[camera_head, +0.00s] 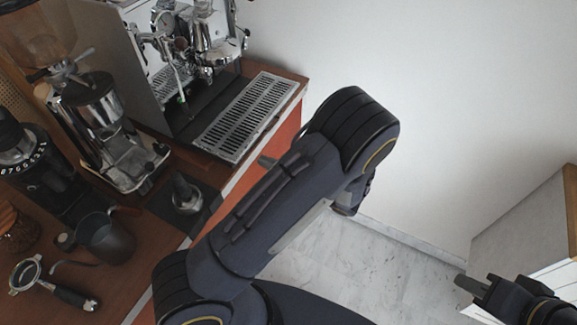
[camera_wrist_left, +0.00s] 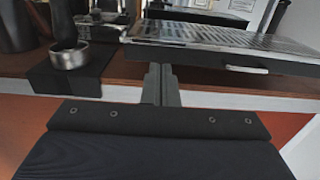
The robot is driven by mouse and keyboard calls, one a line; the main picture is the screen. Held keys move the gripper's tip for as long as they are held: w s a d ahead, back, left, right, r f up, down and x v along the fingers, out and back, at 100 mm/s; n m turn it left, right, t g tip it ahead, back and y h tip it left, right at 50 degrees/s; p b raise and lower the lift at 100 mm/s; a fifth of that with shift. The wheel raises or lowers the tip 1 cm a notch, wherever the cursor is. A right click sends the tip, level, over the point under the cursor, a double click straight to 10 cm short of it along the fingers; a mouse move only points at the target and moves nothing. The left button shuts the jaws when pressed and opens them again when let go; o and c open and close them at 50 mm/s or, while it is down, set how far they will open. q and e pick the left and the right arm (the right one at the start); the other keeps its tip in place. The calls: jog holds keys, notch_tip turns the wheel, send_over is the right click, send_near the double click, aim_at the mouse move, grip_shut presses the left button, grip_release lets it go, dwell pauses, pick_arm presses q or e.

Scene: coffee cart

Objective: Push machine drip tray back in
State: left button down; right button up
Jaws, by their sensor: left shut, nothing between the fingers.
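The machine drip tray (camera_head: 243,117) is a slotted metal grate in a dark frame at the front of the espresso machine (camera_head: 165,60). It reaches close to the counter's front edge. In the left wrist view the tray (camera_wrist_left: 225,38) spans the upper right, with a light handle (camera_wrist_left: 247,70) on its dark front face. My left gripper (camera_head: 268,161) is shut and empty, just in front of the tray's near corner. In the left wrist view its fingers (camera_wrist_left: 160,82) point at the left part of the tray front; contact is unclear. My right gripper (camera_head: 470,284) is far off at the lower right.
A tamper (camera_head: 186,193) stands on a dark mat left of the tray. A grinder (camera_head: 110,130), a dark pitcher (camera_head: 106,240) and a portafilter (camera_head: 62,293) are further left on the counter. The floor (camera_head: 345,265) right of the counter looks clear. A white cabinet (camera_head: 530,235) stands at right.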

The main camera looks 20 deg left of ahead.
aim_at(228, 145)
pick_arm(q)
jog(key=a+p, duration=0.1)
jog(key=a, duration=0.3)
jog(key=shift+w, duration=0.2)
jog(key=a, duration=0.8)
jog(key=shift+w+a, duration=0.15)
jog(key=shift+w, duration=0.15)
jog(key=shift+a+r, duration=0.15)
